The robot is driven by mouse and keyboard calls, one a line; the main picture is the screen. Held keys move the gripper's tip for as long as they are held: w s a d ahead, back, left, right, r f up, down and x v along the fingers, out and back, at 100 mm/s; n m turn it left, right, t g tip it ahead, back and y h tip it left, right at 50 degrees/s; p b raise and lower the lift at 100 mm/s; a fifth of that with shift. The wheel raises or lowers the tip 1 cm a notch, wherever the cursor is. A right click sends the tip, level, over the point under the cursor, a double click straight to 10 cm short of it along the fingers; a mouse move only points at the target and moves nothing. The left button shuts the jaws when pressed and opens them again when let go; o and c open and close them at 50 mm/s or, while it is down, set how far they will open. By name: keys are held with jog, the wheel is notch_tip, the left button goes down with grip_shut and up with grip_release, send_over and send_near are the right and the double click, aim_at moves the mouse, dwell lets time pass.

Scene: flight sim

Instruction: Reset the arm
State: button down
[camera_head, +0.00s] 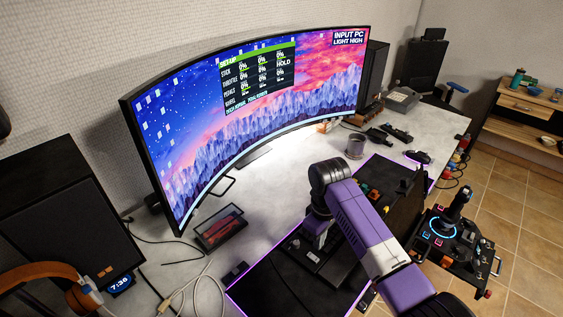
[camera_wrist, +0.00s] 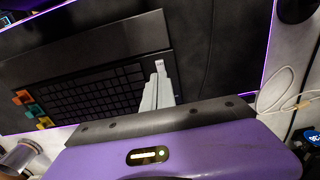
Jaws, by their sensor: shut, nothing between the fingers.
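My purple arm reaches over the desk (camera_head: 268,180) in the head view, with my gripper (camera_head: 318,238) pointing down above the dark mat (camera_head: 262,285). In the wrist view my gripper (camera_wrist: 160,72) shows its pale fingers together, with nothing between them. Beneath it lies a black keyboard (camera_wrist: 85,95) with several coloured keys at one end. The fingers look apart from the keyboard, but the exact height above it is hard to tell. My arm hides part of the keyboard in the head view.
A large curved monitor (camera_head: 190,150) stands behind my gripper. A small dark tablet-like device (camera_head: 220,228) lies to its left, near loose cables. A metal cup (camera_head: 355,146) stands behind my arm. A joystick panel (camera_head: 450,240) is at the right. A black speaker (camera_head: 75,220) is far left.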

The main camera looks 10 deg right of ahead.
jog(key=w+a+r+m+t+y, duration=0.3)
jog(key=w+a+r+t, duration=0.3)
jog(key=w+a+t, duration=0.3)
jog(key=s+d+r+m+t+h, duration=0.1)
jog(key=s+d+r+t, duration=0.1)
jog(key=s, duration=1.5)
jog(key=s+d+r+m+t+h, duration=0.1)
jog(key=s+d+r+t, duration=0.1)
jog(key=s, duration=1.6)
jog(key=s+d+r+m+t+h+b, duration=0.1)
jog(key=s+d, duration=0.4)
jog(key=s, duration=1.2)
notch_tip(320, 180, up, 3)
jog(key=shift+s+f+m+t, duration=0.15)
jog(key=shift+s+m+t, duration=0.25)
jog(key=shift+m, duration=0.2)
